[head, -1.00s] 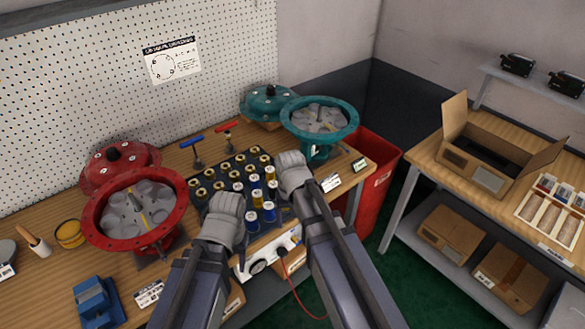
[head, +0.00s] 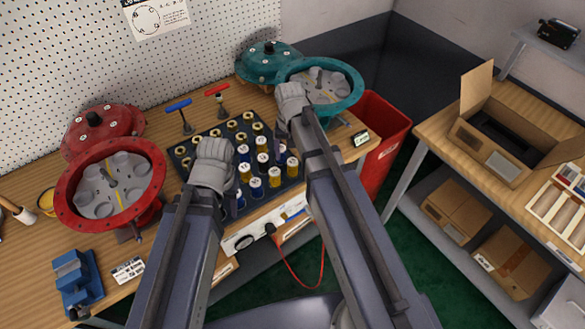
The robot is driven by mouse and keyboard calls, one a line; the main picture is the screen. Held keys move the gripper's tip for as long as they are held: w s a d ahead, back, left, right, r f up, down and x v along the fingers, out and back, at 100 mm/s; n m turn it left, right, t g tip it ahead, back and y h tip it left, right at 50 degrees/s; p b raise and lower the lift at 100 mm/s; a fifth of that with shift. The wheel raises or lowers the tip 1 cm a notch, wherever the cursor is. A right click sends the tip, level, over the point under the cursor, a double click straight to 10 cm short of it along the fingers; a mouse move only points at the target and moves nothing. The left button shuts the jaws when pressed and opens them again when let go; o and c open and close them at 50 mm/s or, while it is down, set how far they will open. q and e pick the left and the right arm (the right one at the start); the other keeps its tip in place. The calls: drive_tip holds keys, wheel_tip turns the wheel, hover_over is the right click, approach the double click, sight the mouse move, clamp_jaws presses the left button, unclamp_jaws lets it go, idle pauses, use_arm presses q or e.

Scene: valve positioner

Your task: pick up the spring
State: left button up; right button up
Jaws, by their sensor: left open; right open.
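Several springs stand upright in a dark tray (head: 291,190) on the bench, among them a yellow spring (head: 292,166), a blue spring (head: 257,188) and a white-sided spring (head: 262,160). Brass-topped empty-looking spots fill the tray's back rows. My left gripper (head: 212,150) is over the tray's left part and hides some of it. My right gripper (head: 290,92) is beyond the tray's right back corner, in front of the teal actuator housing (head: 352,92). Both grippers are open, and no spring shows in either.
A red actuator housing (head: 72,207) stands at the left, with its red cover (head: 95,128) behind. A blue vise (head: 72,275) is at the front left. Blue and red T-handled tools (head: 180,105) stand behind the tray. A red bin (head: 385,125) is right of the bench.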

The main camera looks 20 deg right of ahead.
sight(293, 162)
drive_tip(key=shift+w+d+f+b, duration=0.1)
drive_tip(key=shift+d+f+b, duration=0.1)
drive_tip(key=shift+f+b, duration=1.35)
drive_tip(key=shift+d+f+b, duration=0.15)
drive_tip(key=shift+f+b, duration=1.2)
drive_tip(key=shift+f, duration=0.4)
drive_tip(key=shift+r, duration=0.1)
clamp_jaws()
